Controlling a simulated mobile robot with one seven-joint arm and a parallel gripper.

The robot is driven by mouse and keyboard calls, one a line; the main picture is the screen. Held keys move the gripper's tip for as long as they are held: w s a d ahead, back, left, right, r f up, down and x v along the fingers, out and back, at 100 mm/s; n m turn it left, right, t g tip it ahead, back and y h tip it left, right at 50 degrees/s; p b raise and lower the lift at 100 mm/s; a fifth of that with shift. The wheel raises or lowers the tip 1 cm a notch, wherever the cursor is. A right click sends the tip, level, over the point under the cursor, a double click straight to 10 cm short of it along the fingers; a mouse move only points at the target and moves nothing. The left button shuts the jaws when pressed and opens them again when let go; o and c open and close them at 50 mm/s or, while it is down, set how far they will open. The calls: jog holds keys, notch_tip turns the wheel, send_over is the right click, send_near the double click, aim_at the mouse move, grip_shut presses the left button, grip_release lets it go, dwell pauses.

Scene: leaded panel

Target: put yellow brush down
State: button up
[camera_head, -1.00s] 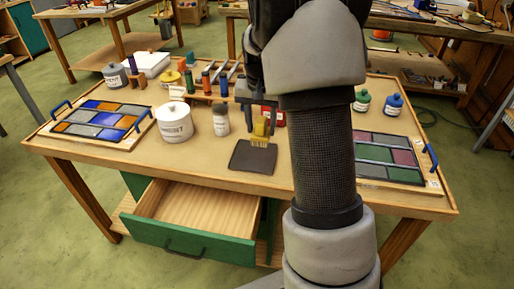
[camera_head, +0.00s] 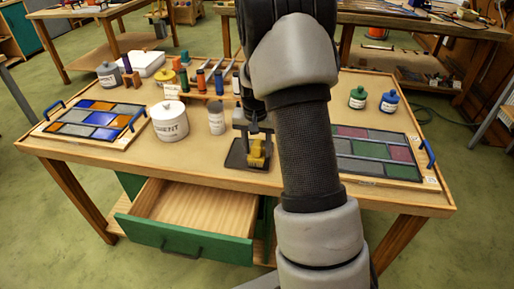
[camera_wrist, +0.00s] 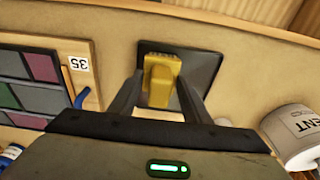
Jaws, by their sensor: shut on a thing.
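The yellow brush (camera_head: 257,152) is in my gripper (camera_head: 257,140), which is shut on it. The brush is over the dark square mat (camera_head: 236,158) near the table's front edge. In the wrist view the yellow brush (camera_wrist: 161,80) sits between the two fingers of my gripper (camera_wrist: 160,98), with the dark mat (camera_wrist: 207,68) behind it. I cannot tell whether the brush touches the mat. My arm hides part of the table to the right of the mat.
A white cement pot (camera_head: 170,122) and a grey jar (camera_head: 216,119) stand left of the mat. Leaded panels lie at left (camera_head: 97,119) and right (camera_head: 375,152). The green-fronted drawer (camera_head: 184,240) hangs open below the front edge. Green (camera_head: 357,98) and blue (camera_head: 390,102) pots stand at back right.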

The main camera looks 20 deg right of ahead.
jog(key=shift+f, duration=0.15)
jog(key=o, duration=0.9)
